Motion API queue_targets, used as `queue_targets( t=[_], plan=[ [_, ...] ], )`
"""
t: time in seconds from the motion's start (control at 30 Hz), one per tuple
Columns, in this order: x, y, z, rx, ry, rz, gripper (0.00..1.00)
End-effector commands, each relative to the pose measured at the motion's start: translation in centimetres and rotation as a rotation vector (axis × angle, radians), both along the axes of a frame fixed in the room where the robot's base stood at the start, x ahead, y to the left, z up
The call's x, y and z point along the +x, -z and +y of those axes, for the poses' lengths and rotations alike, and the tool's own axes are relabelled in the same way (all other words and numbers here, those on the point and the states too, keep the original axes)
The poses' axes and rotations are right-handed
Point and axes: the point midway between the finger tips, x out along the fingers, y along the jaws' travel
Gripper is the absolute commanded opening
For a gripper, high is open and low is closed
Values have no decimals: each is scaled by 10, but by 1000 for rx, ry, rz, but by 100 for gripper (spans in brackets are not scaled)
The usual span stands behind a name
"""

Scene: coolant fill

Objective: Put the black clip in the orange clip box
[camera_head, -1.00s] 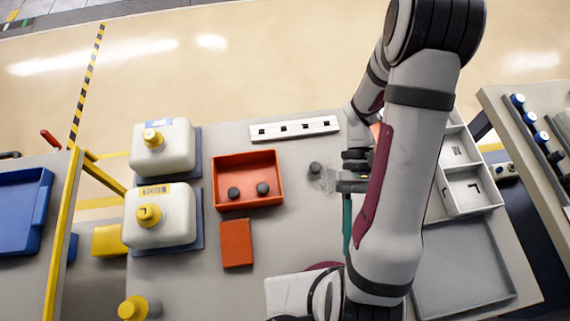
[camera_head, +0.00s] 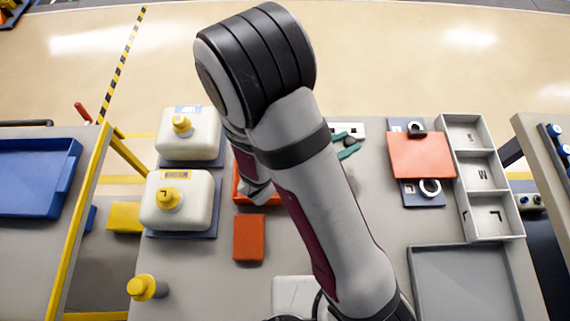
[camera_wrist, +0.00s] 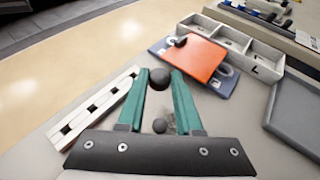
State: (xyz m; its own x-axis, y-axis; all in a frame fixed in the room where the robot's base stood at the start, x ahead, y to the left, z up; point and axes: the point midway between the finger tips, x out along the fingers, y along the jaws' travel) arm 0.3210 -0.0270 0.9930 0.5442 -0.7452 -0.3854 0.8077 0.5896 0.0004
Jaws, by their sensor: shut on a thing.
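My gripper (camera_wrist: 160,82) has green fingers, shut on a black clip (camera_wrist: 159,78) that looks like a small dark round piece at the fingertips. In the head view the fingers (camera_head: 347,146) show just right of my arm, near the white rail, with the dark piece between them. The orange clip box (camera_head: 242,188) is left of the gripper. My arm covers most of it, and its inside is hidden. A second, smaller dark round piece (camera_wrist: 160,126) shows lower between the fingers in the wrist view; I cannot tell what it rests on.
A white slotted rail (camera_wrist: 100,105) lies beside the gripper. An orange panel (camera_head: 421,155) lies on a blue board at right, next to a grey compartment tray (camera_head: 483,208). Two white jugs (camera_head: 188,133) with yellow caps stand at left. A small orange block (camera_head: 249,238) lies in front of the box.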

Motion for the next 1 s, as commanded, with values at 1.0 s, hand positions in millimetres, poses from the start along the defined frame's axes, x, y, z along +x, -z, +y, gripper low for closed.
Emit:
queue_targets(
  t=[1.0],
  plan=[
    [-10, 101, 203, 0, -939, -1, 0]
  ],
)
